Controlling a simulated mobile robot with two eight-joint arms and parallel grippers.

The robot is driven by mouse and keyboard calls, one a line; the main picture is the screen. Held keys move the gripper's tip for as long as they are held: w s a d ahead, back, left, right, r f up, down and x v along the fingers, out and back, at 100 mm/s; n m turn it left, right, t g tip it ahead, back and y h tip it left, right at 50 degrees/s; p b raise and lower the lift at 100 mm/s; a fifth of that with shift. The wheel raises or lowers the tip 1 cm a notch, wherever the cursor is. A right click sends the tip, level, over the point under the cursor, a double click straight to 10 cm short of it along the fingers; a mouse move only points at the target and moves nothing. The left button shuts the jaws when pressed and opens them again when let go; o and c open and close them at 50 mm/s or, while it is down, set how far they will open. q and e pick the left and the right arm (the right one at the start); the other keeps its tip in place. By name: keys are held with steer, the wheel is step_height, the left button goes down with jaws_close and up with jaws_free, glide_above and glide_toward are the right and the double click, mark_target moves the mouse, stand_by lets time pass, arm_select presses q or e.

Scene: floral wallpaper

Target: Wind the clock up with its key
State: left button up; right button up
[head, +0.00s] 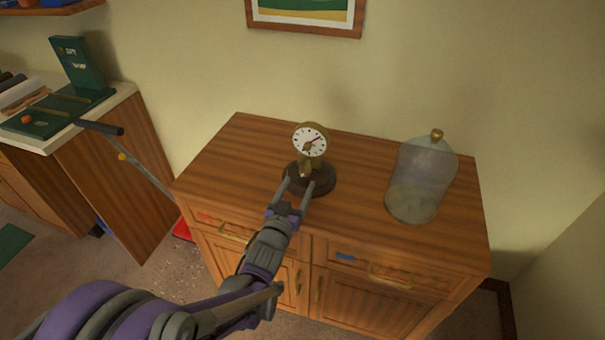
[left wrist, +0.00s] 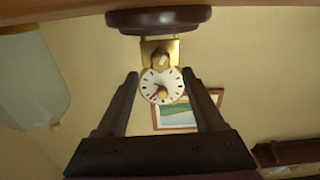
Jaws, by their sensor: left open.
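The clock (head: 310,138) stands upright on a round dark base (head: 322,186) on the wooden cabinet, its white dial facing me. In the left wrist view the clock (left wrist: 153,80) appears upside down, between the fingers. A small gold piece sits near the middle of the dial, and gold parts show below the dial; I cannot tell which is the key. My left gripper (head: 298,186) is open, with its fingers pointing at the clock's lower front. The left wrist view shows the gripper (left wrist: 160,74) with nothing between its fingertips that it grips. My right gripper is not in view.
A glass dome (head: 421,185) with a gold knob stands to the right on the cabinet top (head: 225,160). A framed picture (head: 305,15) hangs on the wall behind. A counter with a green box (head: 78,64) is at the left. The cabinet top between clock and dome is clear.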

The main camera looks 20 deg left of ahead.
mark_target(304, 173)
arm_select(q)
steer(key=w, duration=0.5)
steer(key=shift+w, duration=0.3)
jaws_close()
